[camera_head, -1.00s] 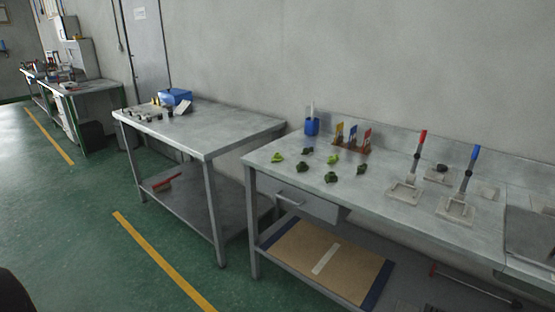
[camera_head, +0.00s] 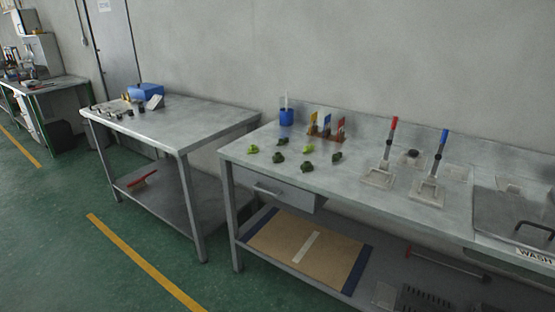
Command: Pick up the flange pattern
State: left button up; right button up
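Several small green wax pieces lie apart on the right steel bench (camera_head: 225,155). Two are bright green: one at the left (camera_head: 253,149) and one nearer the middle (camera_head: 308,148). The others are dark green: one at the back (camera_head: 283,142), one at the front left (camera_head: 278,157), one at the front (camera_head: 306,167) and one at the right (camera_head: 337,158). They are too small to tell which is the flange pattern. Neither of my grippers is in view.
Behind the pieces stand a blue cup (camera_head: 287,117) and a rack of coloured tools (camera_head: 327,127). Red-handled (camera_head: 389,138) and blue-handled (camera_head: 437,160) lever tools stand to the right, then a sink (camera_head: 515,210). A second bench (camera_head: 190,122) stands left; green floor is open in front.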

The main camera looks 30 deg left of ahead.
aim_at(252, 149)
jog(key=u, duration=1.25)
jog(key=i+j, duration=0.2)
jog(key=i, duration=0.2)
jog(key=i+j, duration=0.15)
jog(key=i, duration=0.2)
jog(key=i+j, duration=0.2)
jog(key=i, duration=0.2)
jog(key=l+z, duration=0.05)
